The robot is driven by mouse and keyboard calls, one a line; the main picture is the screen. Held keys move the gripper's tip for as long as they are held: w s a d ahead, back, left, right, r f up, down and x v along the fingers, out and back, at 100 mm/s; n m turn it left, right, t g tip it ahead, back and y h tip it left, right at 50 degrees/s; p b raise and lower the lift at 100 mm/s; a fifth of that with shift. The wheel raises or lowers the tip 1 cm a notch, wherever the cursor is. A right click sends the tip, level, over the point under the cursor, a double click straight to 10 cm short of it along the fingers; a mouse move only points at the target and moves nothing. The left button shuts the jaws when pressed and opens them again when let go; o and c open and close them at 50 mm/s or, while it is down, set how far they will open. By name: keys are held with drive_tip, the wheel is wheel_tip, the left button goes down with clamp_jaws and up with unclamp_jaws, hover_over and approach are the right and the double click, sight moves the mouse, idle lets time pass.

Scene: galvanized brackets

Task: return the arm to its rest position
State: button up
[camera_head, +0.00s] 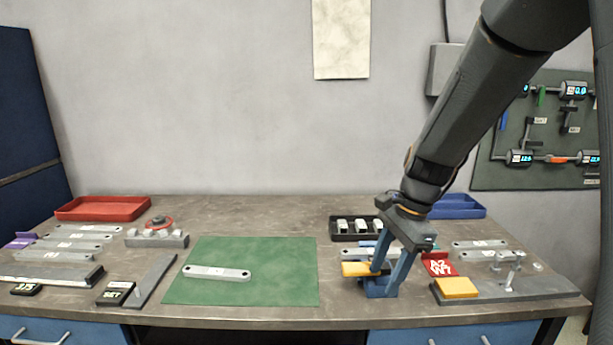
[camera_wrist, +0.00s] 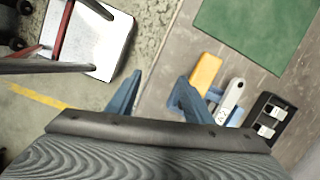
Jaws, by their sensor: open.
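My gripper (camera_head: 383,280) has blue fingers and hangs low over the front of the workbench (camera_head: 230,218), right of the green mat (camera_head: 240,287). In the wrist view my gripper (camera_wrist: 153,92) is open, with nothing between its fingers; floor and the bench edge show past them. A yellow-orange block (camera_head: 355,269) is just left of the fingers, and it also shows in the wrist view (camera_wrist: 205,70). A grey bracket (camera_wrist: 231,98) lies beside that block, partly hidden by my gripper in the head view. My arm reaches down from the upper right.
A bracket (camera_head: 217,273) lies on the mat. A black tray (camera_head: 338,237) with light parts stands behind my gripper. A red card (camera_head: 438,265), a second yellow block (camera_head: 456,288) and a fixture plate (camera_head: 525,287) are close on the right. A blue tray (camera_head: 460,209) is behind.

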drive_tip(key=s+d+f+n+h, duration=0.2)
drive_tip(key=s+f+n, duration=0.2)
drive_tip(key=s+n, duration=1)
drive_tip(key=shift+d+n+t+h, duration=0.15)
drive_tip(key=shift+n+t+h, duration=0.15)
drive_tip(key=shift+n+t, duration=0.1)
drive_tip(key=shift+w, duration=0.1)
